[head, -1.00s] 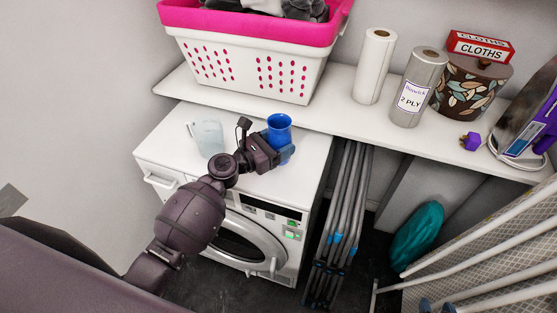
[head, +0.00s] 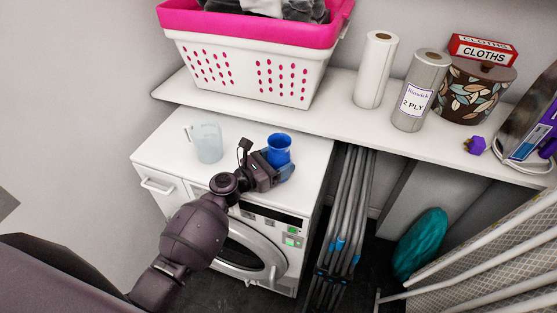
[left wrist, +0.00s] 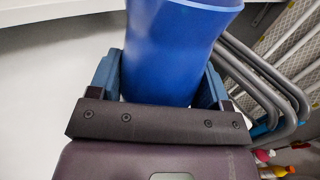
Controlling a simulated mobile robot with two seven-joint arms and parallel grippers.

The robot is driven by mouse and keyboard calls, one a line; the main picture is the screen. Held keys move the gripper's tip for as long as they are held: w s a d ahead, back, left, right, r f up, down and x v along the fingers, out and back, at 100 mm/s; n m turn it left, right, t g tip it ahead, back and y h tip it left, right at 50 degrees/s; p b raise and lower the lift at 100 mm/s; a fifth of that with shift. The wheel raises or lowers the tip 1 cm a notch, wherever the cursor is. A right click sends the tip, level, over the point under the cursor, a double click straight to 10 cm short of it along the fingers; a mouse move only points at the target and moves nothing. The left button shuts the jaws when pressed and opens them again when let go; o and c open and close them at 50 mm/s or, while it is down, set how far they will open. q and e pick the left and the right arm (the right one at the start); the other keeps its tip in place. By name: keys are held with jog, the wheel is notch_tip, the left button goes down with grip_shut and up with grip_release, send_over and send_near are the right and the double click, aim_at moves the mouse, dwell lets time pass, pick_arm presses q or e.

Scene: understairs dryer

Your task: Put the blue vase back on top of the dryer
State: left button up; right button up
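The blue vase (head: 278,148) is upright at the right front part of the dryer's white top (head: 236,142). My left gripper (head: 281,168) is shut on it from the front left. In the left wrist view the vase (left wrist: 172,45) sits between the two blue fingers (left wrist: 160,85), which press on both sides of it. The fingers partly hide its lower part, and I cannot tell whether its base touches the dryer top. My right gripper is not in view.
A clear jug (head: 207,143) stands on the dryer's left part. A shelf (head: 345,108) behind holds a pink and white basket (head: 285,80), paper rolls (head: 415,92) and a patterned pot (head: 472,92). Folded grey poles (head: 345,215) stand right of the dryer.

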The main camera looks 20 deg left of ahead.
pick_arm(q)
jog(key=o, duration=0.4)
jog(key=shift+c, duration=0.2)
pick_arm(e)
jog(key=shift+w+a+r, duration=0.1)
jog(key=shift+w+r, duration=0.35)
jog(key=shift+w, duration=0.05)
pick_arm(q)
jog(key=shift+r, duration=0.25)
jog(key=v, duration=1)
jog(key=shift+s+a+f, duration=0.1)
jog(key=shift+s+a, duration=0.1)
jog(key=shift+s, duration=0.15)
jog(key=s+a+f+m+g+y, duration=0.1)
jog(key=s+f+m+y, duration=0.2)
jog(key=s+m, duration=0.3)
jog(key=s+a+f+m+g+y, duration=0.1)
jog(key=s+f+m+y, duration=0.3)
jog(key=m, duration=0.9)
jog(key=s+a+f+m+g+y, duration=0.1)
jog(key=s+a+f+m+y, duration=0.1)
jog(key=s+m, duration=0.5)
jog(key=f+m+y, duration=0.1)
jog(key=m, duration=0.2)
jog(key=shift+s+f+m+y, duration=0.3)
jog(key=shift+s+f+y, duration=0.1)
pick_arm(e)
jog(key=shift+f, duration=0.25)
